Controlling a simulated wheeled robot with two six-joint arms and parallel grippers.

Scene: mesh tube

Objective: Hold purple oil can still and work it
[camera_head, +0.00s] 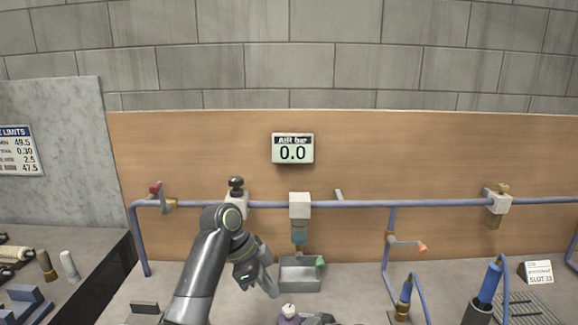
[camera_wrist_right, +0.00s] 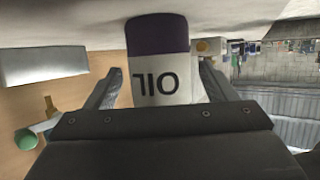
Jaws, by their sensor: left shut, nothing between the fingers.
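The purple oil can (camera_head: 288,320) shows at the bottom edge of the head view, with a pale top; most of it is cut off. In the right wrist view the can (camera_wrist_right: 158,38) has a purple band and a white band lettered OIL, which appears upside down. My right gripper (camera_wrist_right: 160,68) is open, with one finger on each side of the can and a narrow gap showing at each side. My left gripper (camera_head: 273,288) is shut and empty, pointing down just above and to the left of the can.
A grey tray (camera_head: 300,275) stands behind the can, under a pipe fitting (camera_head: 300,205). A blue pipe (camera_head: 420,203) runs along the wooden board. A display (camera_head: 293,148) reads AIR bar 0.0. Blue-handled tools (camera_head: 484,290) stand at the right.

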